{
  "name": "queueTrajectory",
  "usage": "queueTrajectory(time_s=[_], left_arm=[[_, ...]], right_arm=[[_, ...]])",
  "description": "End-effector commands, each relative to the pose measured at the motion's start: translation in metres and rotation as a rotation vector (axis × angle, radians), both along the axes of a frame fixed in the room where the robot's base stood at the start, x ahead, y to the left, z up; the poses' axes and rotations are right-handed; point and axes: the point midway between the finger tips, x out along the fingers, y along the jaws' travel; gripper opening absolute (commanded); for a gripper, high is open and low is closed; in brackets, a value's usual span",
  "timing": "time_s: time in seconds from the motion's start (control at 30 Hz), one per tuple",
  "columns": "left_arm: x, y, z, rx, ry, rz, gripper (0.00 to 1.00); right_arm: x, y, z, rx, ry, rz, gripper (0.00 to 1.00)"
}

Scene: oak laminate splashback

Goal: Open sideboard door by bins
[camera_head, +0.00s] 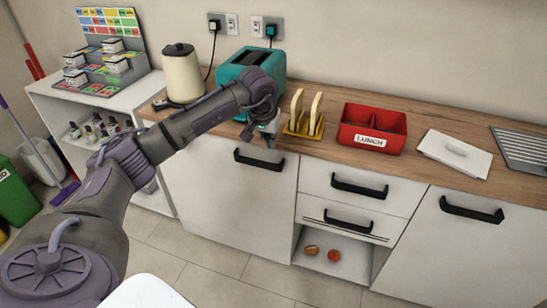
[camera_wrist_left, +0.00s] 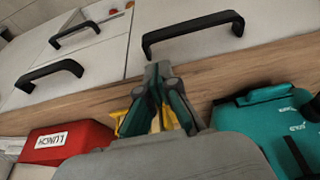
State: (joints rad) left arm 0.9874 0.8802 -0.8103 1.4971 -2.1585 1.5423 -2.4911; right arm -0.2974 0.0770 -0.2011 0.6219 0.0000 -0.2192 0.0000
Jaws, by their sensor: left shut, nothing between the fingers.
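The white sideboard door (camera_head: 225,205) on the left, nearest the bins, looks closed, with a black bar handle (camera_head: 258,160) near its top edge. The handle also shows in the wrist view (camera_wrist_left: 192,30), upside down, beyond my fingers. My left gripper (camera_head: 268,137) is over the worktop's front edge, just above and slightly right of the handle's middle. In the left wrist view its fingertips (camera_wrist_left: 158,70) are together and empty, apart from the handle. My right gripper is in neither view.
A teal toaster (camera_head: 250,70), a yellow toast rack (camera_head: 303,125) and a red lunch box (camera_head: 372,128) stand on the wooden worktop close to my gripper. A cream kettle (camera_head: 183,75) is behind my arm. A green bin (camera_head: 15,195) stands far left. The tiled floor before the door is clear.

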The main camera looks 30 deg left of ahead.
Motion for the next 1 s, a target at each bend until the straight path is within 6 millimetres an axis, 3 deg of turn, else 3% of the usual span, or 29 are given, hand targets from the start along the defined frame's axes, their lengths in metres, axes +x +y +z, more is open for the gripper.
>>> queueTrajectory(time_s=[0.6,1.0], left_arm=[[0.029,0.008,-0.085,0.011,0.002,-0.006,0.00],[0.031,0.009,-0.091,0.012,0.001,-0.006,0.00]], right_arm=[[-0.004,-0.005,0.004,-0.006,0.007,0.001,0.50],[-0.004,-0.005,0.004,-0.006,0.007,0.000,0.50]])
